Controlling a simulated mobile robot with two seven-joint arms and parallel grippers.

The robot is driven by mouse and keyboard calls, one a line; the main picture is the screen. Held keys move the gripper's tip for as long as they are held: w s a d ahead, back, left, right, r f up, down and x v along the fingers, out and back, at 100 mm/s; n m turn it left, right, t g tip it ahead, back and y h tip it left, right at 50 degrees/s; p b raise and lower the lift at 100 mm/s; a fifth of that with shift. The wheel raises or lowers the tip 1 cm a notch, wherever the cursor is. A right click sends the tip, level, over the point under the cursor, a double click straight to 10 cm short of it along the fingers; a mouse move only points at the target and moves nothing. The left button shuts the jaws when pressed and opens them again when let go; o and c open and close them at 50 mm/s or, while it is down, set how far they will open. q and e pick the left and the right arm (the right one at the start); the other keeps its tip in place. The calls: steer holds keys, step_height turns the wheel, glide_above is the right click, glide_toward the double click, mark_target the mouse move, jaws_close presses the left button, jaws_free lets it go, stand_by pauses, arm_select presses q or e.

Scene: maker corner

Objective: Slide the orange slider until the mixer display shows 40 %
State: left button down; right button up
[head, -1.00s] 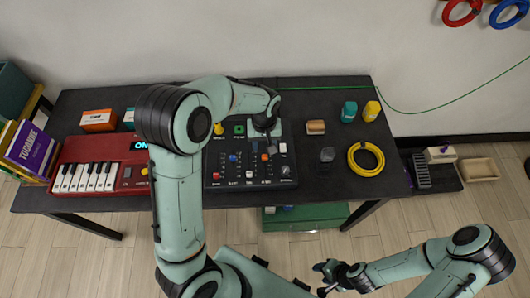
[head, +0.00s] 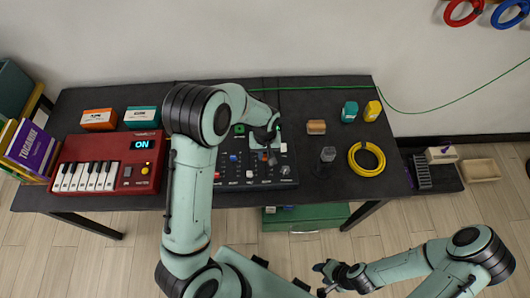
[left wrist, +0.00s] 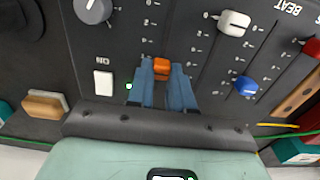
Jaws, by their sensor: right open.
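The mixer (head: 290,181) is a dark panel on the table, partly covered by my left arm in the head view. The orange slider (left wrist: 161,68) shows in the left wrist view, its cap between the two fingertips of my left gripper (left wrist: 162,75). The fingers close in on both sides of the cap, with no clear gap. In the head view my left gripper (head: 266,149) is low over the mixer. I cannot read a percentage on any mixer display in these frames. My right gripper (head: 325,279) is open and empty in front of the table, away from the mixer.
In the wrist view, a white slider (left wrist: 234,22) and a blue slider (left wrist: 245,86) are beside the orange one, with a white button (left wrist: 103,83) on the other side. A red keyboard (head: 133,178) stands left of the mixer, a yellow coil (head: 366,159) right.

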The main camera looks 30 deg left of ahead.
mark_target(265, 158)
arm_select(q)
steer(key=shift+s+d+f+b, duration=0.2)
steer(key=shift+s+d+b, duration=0.1)
steer(key=shift+s+b, duration=0.25)
steer(key=shift+s+r, duration=0.1)
steer(key=shift+r, duration=0.15)
steer(key=c, duration=1)
jaws_free()
steer(key=shift+w, duration=0.25)
arm_select(e)
steer(key=shift+s+f, duration=0.5)
steer(key=shift+f, duration=0.2)
arm_select(q)
steer(key=shift+s, duration=0.1)
step_height(265, 158, up, 13)
steer(key=shift+r+p, duration=0.2)
steer(key=shift+p, duration=0.25)
arm_select(e)
steer(key=shift+w+r, duration=0.4)
steer(key=shift+r, duration=0.15)
